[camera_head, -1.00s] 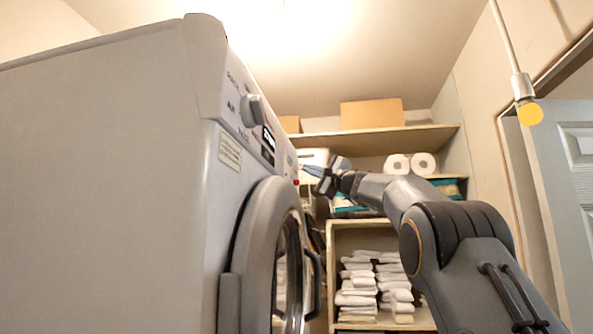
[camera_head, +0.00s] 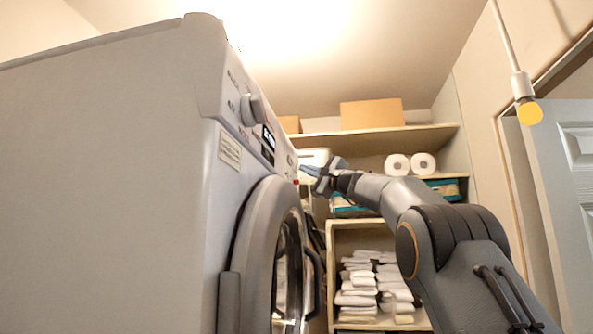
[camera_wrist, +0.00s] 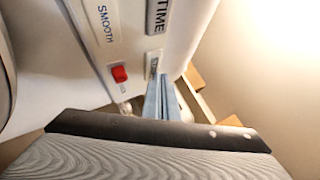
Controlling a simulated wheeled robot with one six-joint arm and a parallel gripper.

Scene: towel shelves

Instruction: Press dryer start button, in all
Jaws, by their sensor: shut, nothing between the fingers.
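The white dryer (camera_head: 120,190) fills the left of the head view, its control panel facing right. Its red start button (camera_wrist: 119,73) shows in the wrist view below the "SMOOTH" label; it also shows small at the panel's far end in the head view (camera_head: 296,182). My gripper (camera_head: 304,170) is shut and empty, at the far end of the panel, close to the red button. In the wrist view its blue-grey fingers (camera_wrist: 157,84) lie together, to the right of the red button and apart from it in the picture. I cannot tell whether the fingertips touch the panel.
The round dryer door (camera_head: 262,245) with its dark handle bulges out below the panel. Behind my arm are shelves with folded towels (camera_head: 357,285), paper rolls (camera_head: 398,164) and a cardboard box (camera_head: 371,114). A yellow bulb (camera_head: 530,112) hangs at the right.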

